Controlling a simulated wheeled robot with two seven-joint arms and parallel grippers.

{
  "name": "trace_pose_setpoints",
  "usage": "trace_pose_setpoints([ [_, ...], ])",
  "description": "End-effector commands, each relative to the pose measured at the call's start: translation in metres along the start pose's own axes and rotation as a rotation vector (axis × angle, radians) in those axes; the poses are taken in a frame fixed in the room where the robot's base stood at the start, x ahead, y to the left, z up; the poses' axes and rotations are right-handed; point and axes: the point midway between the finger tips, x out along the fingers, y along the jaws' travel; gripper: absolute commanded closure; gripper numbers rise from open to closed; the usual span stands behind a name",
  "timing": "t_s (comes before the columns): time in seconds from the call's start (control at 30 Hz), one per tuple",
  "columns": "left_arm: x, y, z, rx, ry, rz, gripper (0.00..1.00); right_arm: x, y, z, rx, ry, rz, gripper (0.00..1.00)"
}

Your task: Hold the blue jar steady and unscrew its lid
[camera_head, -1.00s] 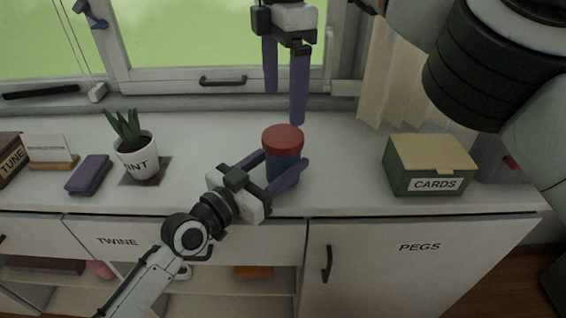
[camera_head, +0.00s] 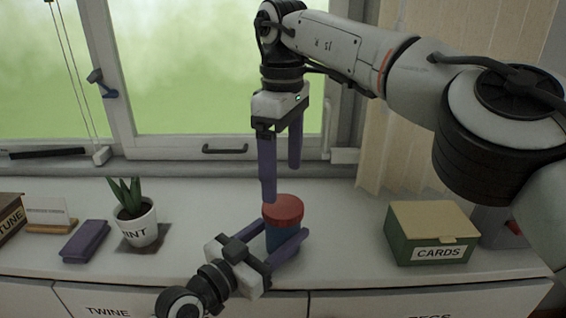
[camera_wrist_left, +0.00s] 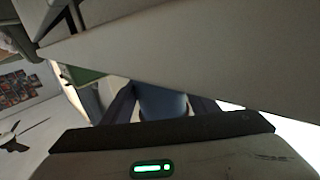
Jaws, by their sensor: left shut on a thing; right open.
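The blue jar (camera_head: 281,236) stands upright on the white cabinet top, with its red lid (camera_head: 283,208) on it. My left gripper (camera_head: 288,243) is shut around the jar body, coming from the front left. In the left wrist view the blue jar (camera_wrist_left: 162,103) shows between the two dark fingers. My right gripper (camera_head: 282,184) points straight down over the lid with its purple fingers apart and nothing between them. One fingertip hangs close to the lid's left edge; I cannot tell whether it touches.
A green cards box (camera_head: 432,236) stands to the right. The window (camera_head: 200,80) is behind. The cabinet top between jar and cards box is clear.

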Motion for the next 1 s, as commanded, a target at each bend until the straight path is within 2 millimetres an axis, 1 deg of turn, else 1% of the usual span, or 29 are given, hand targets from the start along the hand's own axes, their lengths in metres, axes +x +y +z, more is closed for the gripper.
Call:
trace_pose_setpoints([
  [0.3,0.000,0.000,0.000,0.000,0.000,0.000,1.00,0.049,-0.001,0.001,-0.004,-0.002,-0.004,0.19],
  [0.4,0.000,0.000,0.000,0.000,-0.001,0.000,1.00,0.059,0.000,0.001,-0.003,0.000,-0.002,0.19],
  [0.6,0.000,0.000,0.000,0.000,-0.001,0.000,1.00,0.069,0.000,0.001,-0.003,0.001,-0.001,0.19],
  [0.83,0.000,0.000,0.000,0.000,-0.001,0.000,1.00,0.069,0.000,0.001,-0.003,0.001,-0.001,0.19],
  [0.97,0.000,0.000,0.000,0.000,-0.001,0.000,1.00,0.069,0.000,0.000,-0.003,0.001,-0.001,0.41],
  [1.0,0.000,0.000,0.000,0.000,-0.001,0.000,1.00,0.069,0.000,0.000,-0.003,0.001,-0.001,0.47],
])
